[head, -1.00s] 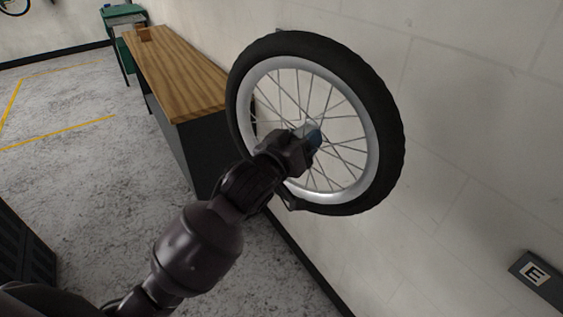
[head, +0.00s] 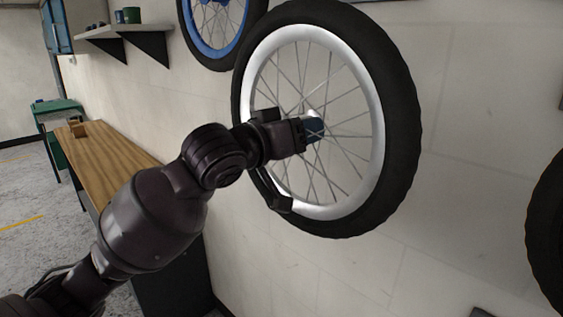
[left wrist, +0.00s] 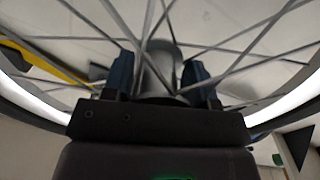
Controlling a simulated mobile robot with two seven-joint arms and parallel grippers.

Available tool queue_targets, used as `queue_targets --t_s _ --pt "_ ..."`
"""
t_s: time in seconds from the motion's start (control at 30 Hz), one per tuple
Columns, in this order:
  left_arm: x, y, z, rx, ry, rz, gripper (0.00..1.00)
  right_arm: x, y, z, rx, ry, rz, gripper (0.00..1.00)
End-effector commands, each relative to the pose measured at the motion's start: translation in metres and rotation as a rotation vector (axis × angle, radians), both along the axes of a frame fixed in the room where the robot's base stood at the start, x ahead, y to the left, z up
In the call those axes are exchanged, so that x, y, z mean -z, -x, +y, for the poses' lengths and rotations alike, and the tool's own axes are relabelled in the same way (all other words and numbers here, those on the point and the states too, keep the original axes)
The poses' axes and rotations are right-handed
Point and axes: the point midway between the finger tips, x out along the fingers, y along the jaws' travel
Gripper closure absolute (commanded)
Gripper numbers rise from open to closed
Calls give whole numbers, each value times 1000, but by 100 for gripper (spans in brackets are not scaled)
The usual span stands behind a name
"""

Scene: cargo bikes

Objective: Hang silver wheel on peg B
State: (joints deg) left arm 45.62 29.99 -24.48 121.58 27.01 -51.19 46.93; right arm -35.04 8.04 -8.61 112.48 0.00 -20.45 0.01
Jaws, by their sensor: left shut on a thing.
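The silver wheel (head: 374,150) has a black tyre and a bright silver rim, and it fills the middle of the head view, upright in front of the wall. My left gripper (head: 314,130) is shut on its hub. In the left wrist view the two blue fingertips sit on either side of the grey hub (left wrist: 163,75), with spokes fanning out around it. No peg or letter B can be made out; the wheel covers part of the wall. My right gripper is not in view.
A wheel with a blue rim (head: 224,50) hangs on the wall behind, at upper left. Another black tyre (head: 549,230) shows at the right edge. A wooden-topped bench (head: 105,155) and a shelf (head: 110,30) are at left. The wall between the silver wheel and right tyre is bare.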

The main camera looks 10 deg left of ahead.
Motion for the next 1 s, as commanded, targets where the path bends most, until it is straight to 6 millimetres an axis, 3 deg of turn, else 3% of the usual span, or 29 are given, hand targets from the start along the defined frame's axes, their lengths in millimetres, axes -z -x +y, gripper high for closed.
queue_targets --t_s 0.03,0.2,0.5,0.7,1.0 --pt "-18 2 -5 21 1 -12 100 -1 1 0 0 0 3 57" --pt "-59 13 -23 88 1 -12 100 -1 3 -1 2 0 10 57" --pt "-120 36 -45 173 1 -9 100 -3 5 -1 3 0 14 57" --pt "-138 46 -50 194 2 -7 100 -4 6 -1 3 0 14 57" --pt "-141 49 -51 196 3 -4 100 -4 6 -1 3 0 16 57"
